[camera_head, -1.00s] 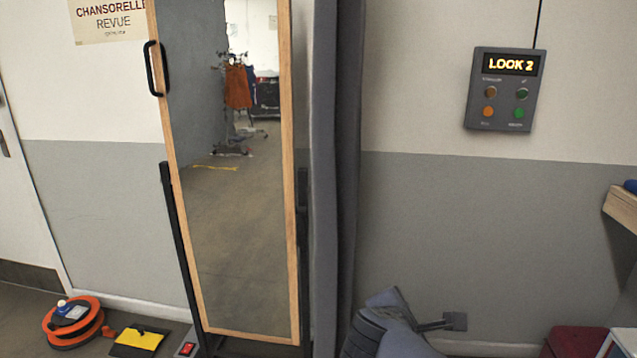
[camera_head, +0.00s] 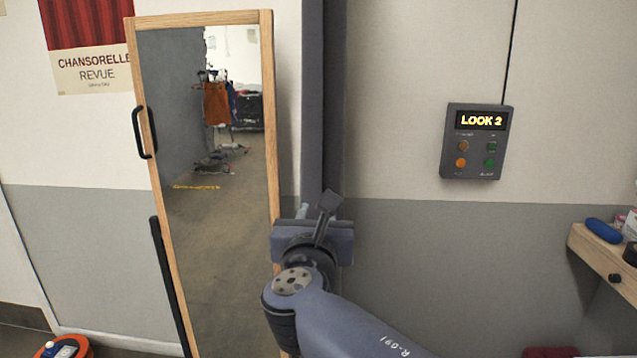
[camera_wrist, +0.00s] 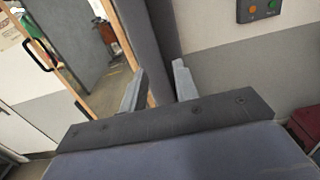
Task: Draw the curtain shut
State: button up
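A control box (camera_head: 475,142) reading LOOK 2 is on the wall. A wooden shelf (camera_head: 592,245) juts in at right.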

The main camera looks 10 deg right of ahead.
aim_at(322, 192)
jog(key=x, duration=1)
jog(key=shift+f+p, duration=0.1)
jog(key=shift+p, duration=0.3)
jog(key=shift+c, duration=0.4)
grip_shut()
